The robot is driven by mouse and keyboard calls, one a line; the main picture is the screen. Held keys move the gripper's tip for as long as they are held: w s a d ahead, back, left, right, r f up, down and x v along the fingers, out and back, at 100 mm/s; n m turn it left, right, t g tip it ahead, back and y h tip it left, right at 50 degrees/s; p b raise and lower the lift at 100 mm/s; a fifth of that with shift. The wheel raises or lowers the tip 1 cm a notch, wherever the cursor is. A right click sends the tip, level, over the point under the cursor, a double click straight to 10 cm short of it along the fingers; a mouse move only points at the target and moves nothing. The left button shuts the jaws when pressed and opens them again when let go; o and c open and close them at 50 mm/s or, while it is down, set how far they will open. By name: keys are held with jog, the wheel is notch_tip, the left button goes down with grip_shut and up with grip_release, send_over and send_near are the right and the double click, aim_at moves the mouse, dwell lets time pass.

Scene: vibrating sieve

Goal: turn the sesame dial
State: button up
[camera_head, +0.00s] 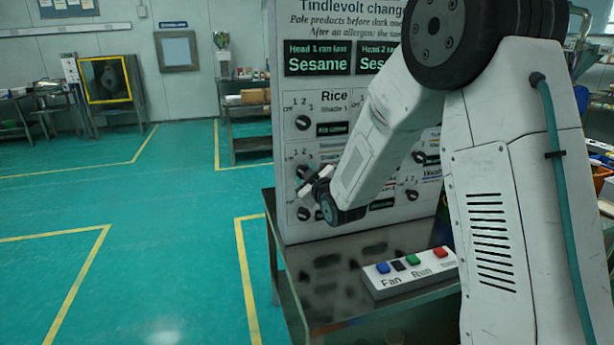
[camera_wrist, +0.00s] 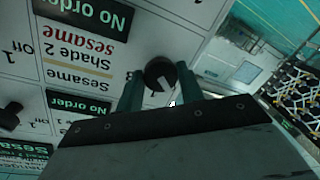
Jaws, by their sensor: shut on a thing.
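The sesame dial is a round black knob on a white panel (camera_head: 285,90), beside the upside-down words "Sesame Shade 2" in the wrist view, where the knob (camera_wrist: 158,72) sits between my fingertips. My gripper (camera_wrist: 160,86) is shut on this knob, one green finger on each side. A pale mark shows on the knob, toward the lower side in this view; the setting it points at is not clear. In the head view my gripper (camera_head: 314,185) is at the left column of dials, partly covering the sesame row.
A Rice dial (camera_head: 302,122) is above, with another dial (camera_head: 303,213) below. Open green floor is at left.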

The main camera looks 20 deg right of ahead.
jog(key=shift+f+n, duration=0.1)
jog(key=shift+n, duration=0.7)
jog(key=o, duration=1)
jog(key=shift+a, duration=0.1)
jog(key=shift+c, duration=0.2)
jog(key=shift+s, duration=0.1)
jog(key=s, duration=0.7)
jog(key=shift+s+d+r, duration=0.35)
jog(key=shift+d, duration=0.05)
